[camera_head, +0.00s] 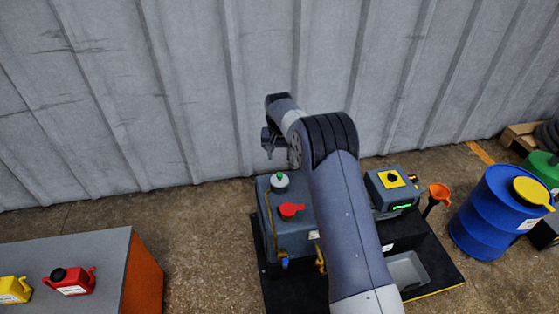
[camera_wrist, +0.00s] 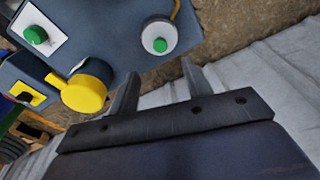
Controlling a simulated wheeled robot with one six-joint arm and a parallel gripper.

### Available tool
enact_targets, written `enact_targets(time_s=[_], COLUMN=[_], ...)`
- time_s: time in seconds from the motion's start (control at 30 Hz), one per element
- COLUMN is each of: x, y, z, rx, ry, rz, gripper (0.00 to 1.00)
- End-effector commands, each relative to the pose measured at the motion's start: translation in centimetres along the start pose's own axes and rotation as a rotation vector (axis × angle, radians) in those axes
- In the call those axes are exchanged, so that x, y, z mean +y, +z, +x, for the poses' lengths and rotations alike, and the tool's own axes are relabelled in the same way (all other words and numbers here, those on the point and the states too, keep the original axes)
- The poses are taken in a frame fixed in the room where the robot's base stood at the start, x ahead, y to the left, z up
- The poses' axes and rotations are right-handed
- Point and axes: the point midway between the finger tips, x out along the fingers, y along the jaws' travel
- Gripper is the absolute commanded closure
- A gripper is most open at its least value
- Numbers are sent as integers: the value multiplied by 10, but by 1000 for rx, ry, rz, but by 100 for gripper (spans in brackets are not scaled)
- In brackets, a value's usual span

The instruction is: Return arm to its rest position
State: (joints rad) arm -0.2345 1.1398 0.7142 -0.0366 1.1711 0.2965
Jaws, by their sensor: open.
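My arm reaches up over the grey machine in the head view, and my gripper (camera_head: 270,147) hangs in the air near the wall, above and behind the machine's left part. In the wrist view the two fingers of my gripper (camera_wrist: 160,85) stand wide apart with nothing between them. My arm hides the middle of the machine.
A corrugated wall (camera_head: 190,90) stands close behind. A grey-topped bench (camera_head: 100,250) with a red can (camera_head: 70,281) and a yellow can (camera_head: 14,290) is at left.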

Motion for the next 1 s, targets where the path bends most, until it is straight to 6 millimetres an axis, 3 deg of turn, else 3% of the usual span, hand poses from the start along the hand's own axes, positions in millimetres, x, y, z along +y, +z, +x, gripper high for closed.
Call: enact_targets(time_s=[0.63,0.77,1.0], x=[0,0,0], y=[0,1,1], z=[0,16,62], rx=[-1,-2,-3], ry=[0,1,1], rz=[0,0,0], gripper=[53,53,53])
